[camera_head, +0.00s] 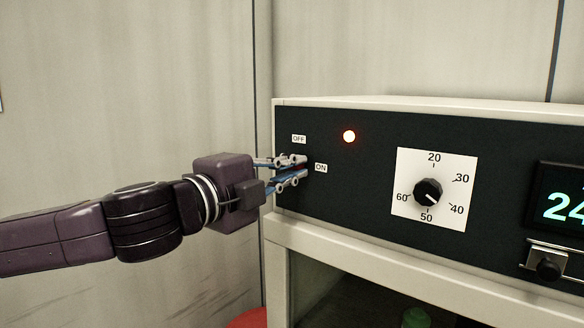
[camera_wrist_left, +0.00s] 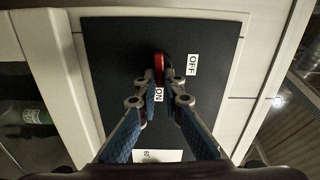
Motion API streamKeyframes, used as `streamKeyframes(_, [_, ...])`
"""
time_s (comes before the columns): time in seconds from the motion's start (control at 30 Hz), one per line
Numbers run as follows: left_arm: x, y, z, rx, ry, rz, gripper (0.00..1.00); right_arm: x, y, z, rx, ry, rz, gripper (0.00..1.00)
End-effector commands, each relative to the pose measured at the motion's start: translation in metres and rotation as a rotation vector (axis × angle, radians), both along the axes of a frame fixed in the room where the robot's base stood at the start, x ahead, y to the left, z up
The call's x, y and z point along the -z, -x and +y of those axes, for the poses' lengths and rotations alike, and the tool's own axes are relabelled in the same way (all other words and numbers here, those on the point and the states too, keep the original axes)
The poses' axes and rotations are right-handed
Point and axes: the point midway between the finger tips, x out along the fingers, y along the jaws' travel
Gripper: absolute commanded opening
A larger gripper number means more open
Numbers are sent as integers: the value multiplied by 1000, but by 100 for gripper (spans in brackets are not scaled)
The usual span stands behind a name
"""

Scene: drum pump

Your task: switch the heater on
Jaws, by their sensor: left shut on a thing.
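The heater (camera_head: 375,240) is a pale box with a dark front panel. Its red switch (camera_wrist_left: 158,66) shows in the left wrist view, with an ON label (camera_head: 321,168) and an OFF label (camera_head: 299,139) near it. My left gripper (camera_head: 300,170) is at the left end of the panel, its fingertips (camera_wrist_left: 166,85) closed on the red switch. In the head view the fingers mostly hide the switch, and its exact position is hard to tell. A round lamp (camera_head: 349,136) on the panel glows orange-white. My right gripper is not in view.
Right of the lamp, a black dial (camera_head: 428,191) on a white scale points between 40 and 50. A display (camera_head: 567,205) shows 24, cut off by the picture edge. A latch (camera_head: 548,268) sits below it. A green object (camera_head: 417,318) is inside the cabinet below.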

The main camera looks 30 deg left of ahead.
Motion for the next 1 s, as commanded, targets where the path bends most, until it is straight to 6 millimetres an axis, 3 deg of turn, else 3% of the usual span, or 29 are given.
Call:
streamKeyframes(0.77, [3, 0, -1, 2, -96, -5, 0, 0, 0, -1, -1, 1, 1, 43])
streamKeyframes(0.8, [3, 0, -1, 2, -96, -5, 12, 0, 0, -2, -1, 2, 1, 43])
streamKeyframes(0.9, [3, 0, -1, 2, -95, -5, 23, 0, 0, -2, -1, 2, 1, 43])
streamKeyframes(1.0, [3, 0, -1, 1, -95, -6, 25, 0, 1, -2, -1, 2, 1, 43])
